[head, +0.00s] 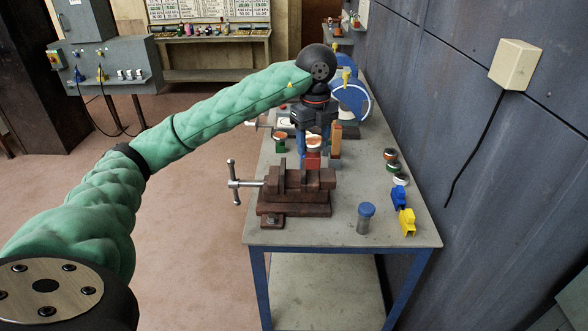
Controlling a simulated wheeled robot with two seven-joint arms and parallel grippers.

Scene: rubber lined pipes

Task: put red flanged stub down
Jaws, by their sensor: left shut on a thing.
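My left gripper (314,136) points down over the workbench, behind the vise, with its blue fingers on either side of the red flanged stub (313,161). It is shut on the stub. The stub looks upright, with a pale, orange-rimmed top and a red body below. The vise jaws partly hide its lower end, so I cannot tell whether it touches the bench. My right gripper is not in view.
A brown vise (296,190) stands in front on the workbench (390,228). A green stub (280,144) is left of the gripper, an orange-brown block (336,138) right. A blue-capped jar (366,218), blue and yellow pieces (407,222) and several small round parts line the right side.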

